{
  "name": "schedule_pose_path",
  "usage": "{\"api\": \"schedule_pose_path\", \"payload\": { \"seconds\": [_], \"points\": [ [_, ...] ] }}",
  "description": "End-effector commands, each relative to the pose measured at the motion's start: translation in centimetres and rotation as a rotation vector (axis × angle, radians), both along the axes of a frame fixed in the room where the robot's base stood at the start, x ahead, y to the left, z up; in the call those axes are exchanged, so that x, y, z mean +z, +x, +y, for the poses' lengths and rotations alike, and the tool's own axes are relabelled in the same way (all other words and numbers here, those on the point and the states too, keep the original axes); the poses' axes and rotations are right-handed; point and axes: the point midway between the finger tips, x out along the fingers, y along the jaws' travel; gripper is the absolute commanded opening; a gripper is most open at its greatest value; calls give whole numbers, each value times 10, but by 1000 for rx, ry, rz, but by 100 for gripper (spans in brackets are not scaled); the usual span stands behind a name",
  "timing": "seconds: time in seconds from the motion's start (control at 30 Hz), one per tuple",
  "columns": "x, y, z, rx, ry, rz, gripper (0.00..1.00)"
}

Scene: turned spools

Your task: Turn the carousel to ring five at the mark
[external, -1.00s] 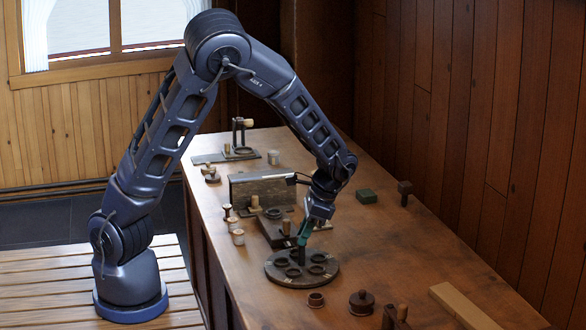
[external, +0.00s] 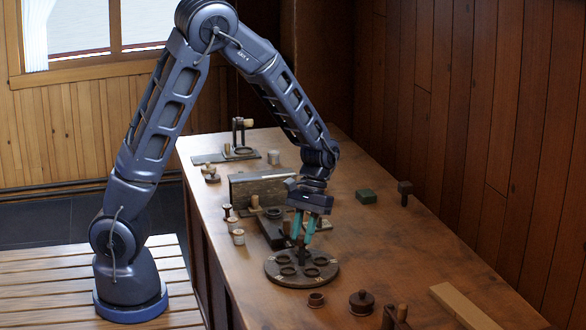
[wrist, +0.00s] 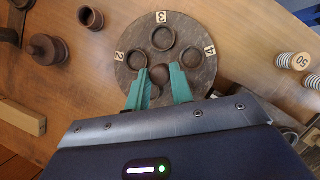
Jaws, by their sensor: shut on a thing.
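The carousel (external: 328,279) is a round dark disc on the bench, bearing several dark rings. It also shows in the wrist view (wrist: 126,80), with numbers 2, 3 and 4 along its edge: 2 at left, 3 at the far edge, 4 at right. A ring (wrist: 163,38) sits by number 3. My gripper (external: 303,243) points down over the disc, its green fingers shut on the round central knob (wrist: 160,75). In the wrist view my gripper hides the near part of the disc. I cannot make out number five or the mark.
A small dark cup (external: 316,300) and a lidded round pot (external: 361,302) stand close in front of the carousel. A pale wooden bar (external: 462,304) lies at front right. A block (external: 262,188) and pale spools (external: 238,237) stand behind and left. The bench to the right is mostly clear.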

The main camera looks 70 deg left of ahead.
Motion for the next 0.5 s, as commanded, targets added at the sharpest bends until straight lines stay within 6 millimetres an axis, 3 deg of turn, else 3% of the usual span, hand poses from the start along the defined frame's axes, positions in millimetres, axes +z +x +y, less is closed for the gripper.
{"api": "schedule_pose_path", "payload": {
  "seconds": [0.5],
  "points": [
    [0, -2, 1, 331, 0, 1, 0]
  ]
}}
